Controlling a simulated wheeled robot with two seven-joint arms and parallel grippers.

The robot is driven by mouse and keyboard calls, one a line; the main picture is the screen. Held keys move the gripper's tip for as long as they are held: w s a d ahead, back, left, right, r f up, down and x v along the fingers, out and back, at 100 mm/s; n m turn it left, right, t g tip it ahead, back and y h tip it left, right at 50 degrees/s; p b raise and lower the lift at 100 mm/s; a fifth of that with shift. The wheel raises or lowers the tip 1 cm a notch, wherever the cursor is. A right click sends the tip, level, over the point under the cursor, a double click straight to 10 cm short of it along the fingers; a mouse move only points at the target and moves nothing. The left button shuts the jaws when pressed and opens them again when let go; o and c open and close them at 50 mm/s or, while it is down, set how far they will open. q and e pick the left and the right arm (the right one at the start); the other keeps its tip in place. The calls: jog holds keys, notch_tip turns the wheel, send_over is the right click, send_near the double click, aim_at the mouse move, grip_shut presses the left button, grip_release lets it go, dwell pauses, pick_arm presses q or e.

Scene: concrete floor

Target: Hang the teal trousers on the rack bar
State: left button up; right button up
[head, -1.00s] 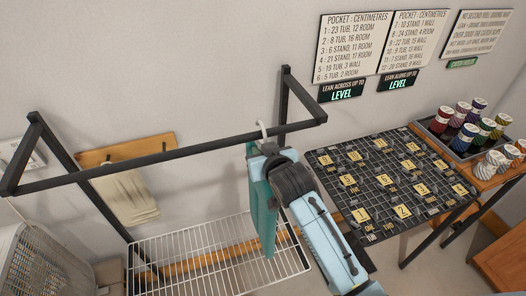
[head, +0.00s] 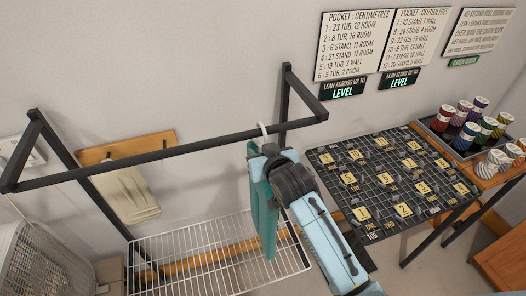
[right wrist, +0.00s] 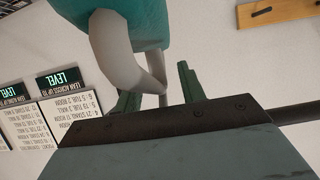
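The teal trousers (head: 262,205) hang folded beneath a pale hanger hook (head: 263,130), which shows at the rack bar (head: 190,147) near its right end. My right gripper (head: 262,150) is just below the bar, beside the top of the trousers. In the right wrist view its two green fingers (right wrist: 160,92) stand apart on either side of the pale hook (right wrist: 112,50), with teal cloth (right wrist: 130,20) above. I cannot tell whether the fingers touch the hook or whether the hook bears on the bar. My left gripper is out of view.
A wire shelf (head: 190,255) lies below the bar. A wooden peg board with a beige cloth (head: 128,192) is on the wall behind. A black numbered grid table (head: 385,165) and a tray of striped spools (head: 440,125) stand at right. A pale slatted unit (head: 40,265) is at lower left.

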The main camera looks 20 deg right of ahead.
jog(key=shift+s, duration=0.1)
jog(key=v, duration=1.3)
jog(key=shift+b, duration=0.45)
jog(key=s+d+f+n+g, duration=0.1)
jog(key=s+d+f+g, duration=0.3)
jog(key=s+f, duration=0.5)
jog(key=s+d+f+n+g, duration=0.1)
jog(key=s+d+f+g, duration=0.1)
jog(key=s+f+g, duration=0.7)
jog(key=s+f+t+b, duration=0.3)
jog(key=f+b, duration=0.6)
jog(key=f, duration=2.2)
jog(key=s+d+f+g+b, duration=0.2)
jog(key=s+f+b, duration=0.4)
jog(key=s+f, duration=1.1)
notch_tip(320, 180, down, 4)
jog(key=shift+d+b, duration=0.35)
jog(key=shift+d, duration=0.15)
